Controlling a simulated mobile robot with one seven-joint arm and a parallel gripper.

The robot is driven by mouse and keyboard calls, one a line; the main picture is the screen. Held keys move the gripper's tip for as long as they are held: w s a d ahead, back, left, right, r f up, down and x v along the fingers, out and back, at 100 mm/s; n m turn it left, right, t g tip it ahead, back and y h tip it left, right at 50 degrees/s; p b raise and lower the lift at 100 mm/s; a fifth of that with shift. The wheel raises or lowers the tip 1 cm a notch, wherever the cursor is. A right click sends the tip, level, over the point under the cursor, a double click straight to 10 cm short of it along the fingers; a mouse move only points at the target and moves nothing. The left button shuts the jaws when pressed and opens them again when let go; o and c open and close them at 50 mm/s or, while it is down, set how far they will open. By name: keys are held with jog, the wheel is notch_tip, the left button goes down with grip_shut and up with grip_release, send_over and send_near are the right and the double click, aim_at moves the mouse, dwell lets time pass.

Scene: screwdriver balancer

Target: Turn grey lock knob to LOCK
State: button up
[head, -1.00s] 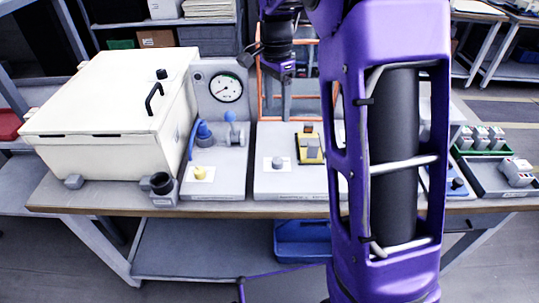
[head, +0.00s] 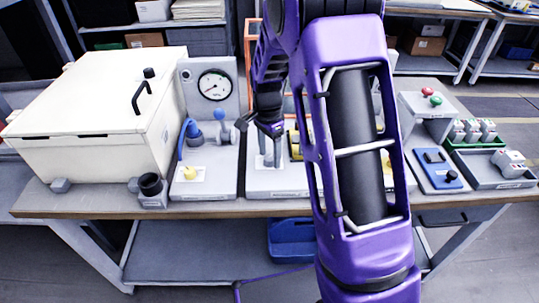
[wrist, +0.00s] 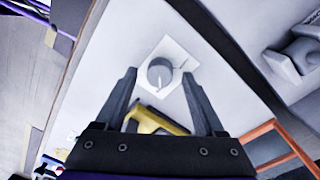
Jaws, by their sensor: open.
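The grey lock knob (wrist: 160,71) is round and sits on a white square card on a light grey panel (head: 256,181). In the wrist view it shows between my two fingertips, with a thin pale mark on it. My gripper (wrist: 160,76) is open, its fingers pointing at the panel on either side of the knob. Whether the fingers reach its height or touch it, I cannot tell. In the head view my gripper (head: 268,152) hangs down over the panel and mostly hides the knob. The card's lettering is too small to read.
A yellow part (wrist: 155,121) is close to my fingers on the same panel. To the right is a blue switch plate (head: 437,170).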

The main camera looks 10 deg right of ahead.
jog(key=shift+f, duration=0.2)
jog(key=shift+c, duration=0.2)
grip_shut()
